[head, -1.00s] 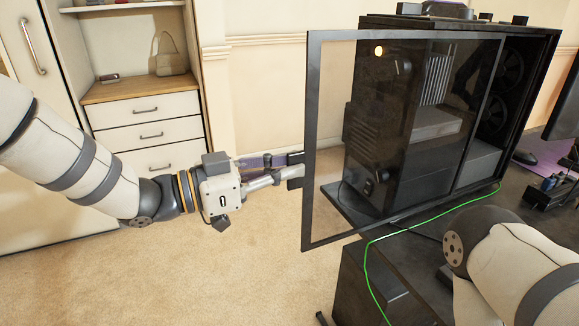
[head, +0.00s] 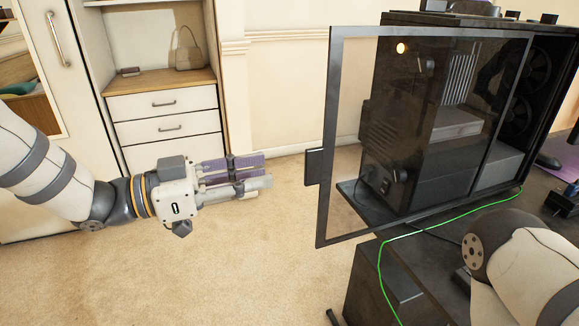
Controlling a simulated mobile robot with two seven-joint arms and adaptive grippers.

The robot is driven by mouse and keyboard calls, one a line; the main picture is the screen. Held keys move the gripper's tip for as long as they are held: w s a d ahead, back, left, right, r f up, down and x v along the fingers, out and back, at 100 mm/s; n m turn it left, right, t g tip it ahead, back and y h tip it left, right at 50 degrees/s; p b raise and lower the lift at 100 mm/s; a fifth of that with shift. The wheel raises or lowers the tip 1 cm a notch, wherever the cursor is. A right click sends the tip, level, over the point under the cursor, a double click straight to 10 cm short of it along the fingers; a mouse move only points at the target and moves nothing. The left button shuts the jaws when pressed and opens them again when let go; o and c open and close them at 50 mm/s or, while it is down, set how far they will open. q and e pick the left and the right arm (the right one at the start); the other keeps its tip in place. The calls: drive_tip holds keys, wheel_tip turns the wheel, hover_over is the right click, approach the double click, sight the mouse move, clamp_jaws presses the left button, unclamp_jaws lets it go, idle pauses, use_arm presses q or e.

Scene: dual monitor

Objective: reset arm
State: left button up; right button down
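My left gripper (head: 252,175) is to the left of the computer case, over the carpet. Its fingers point right, toward the case's side panel, with clear space between. It holds nothing that I can see; the finger gap is hard to judge from this angle. The glass side panel (head: 327,212) with a dark frame stands swung out from the black computer case (head: 535,150). A small dark handle (head: 314,167) sticks out from the panel's left edge. My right arm shows at the lower right; its gripper is out of view.
A green cable (head: 381,262) runs over the dark desk (head: 425,250) in front of the case. A white cabinet with drawers (head: 163,126) stands at the back left, with a handbag (head: 188,54) on its wooden top. Carpet between cabinet and desk is free.

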use_arm(q)
drive_tip(key=v, duration=0.3)
drive_tip(key=shift+a, duration=0.15)
drive_tip(key=s+a+f+n+y, duration=0.1)
drive_tip(key=s+f+n+y, duration=0.3)
drive_tip(key=f, duration=0.5)
drive_tip(key=s+a+f+n+y+p, duration=0.1)
drive_tip(key=s+a+f+n+y, duration=0.2)
drive_tip(key=f, duration=0.6)
drive_tip(key=s+f+n+y, duration=0.4)
drive_tip(key=f, duration=0.5)
drive_tip(key=s+a+f+n+g+y, duration=0.1)
drive_tip(key=s+a+f+g+y, duration=0.1)
drive_tip(key=s, duration=0.8)
drive_tip(key=s+a+f+n+g+y, duration=0.1)
drive_tip(key=s+a+f+g+y, duration=0.1)
drive_tip(key=s, duration=0.7)
drive_tip(key=s+a+f+n+g+y, duration=0.1)
drive_tip(key=s+a+f+g+y, duration=0.1)
drive_tip(key=s, duration=0.8)
drive_tip(key=a+f+g+p, duration=0.1)
drive_tip(key=a+g, duration=0.1)
drive_tip(key=a, duration=0.1)
drive_tip(key=shift+s+f+g, duration=0.2)
drive_tip(key=shift+s+g, duration=0.15)
drive_tip(key=shift+g, duration=0.05)
use_arm(e)
drive_tip(key=shift+w+r+t, duration=0.5)
drive_tip(key=shift+w+r, duration=0.65)
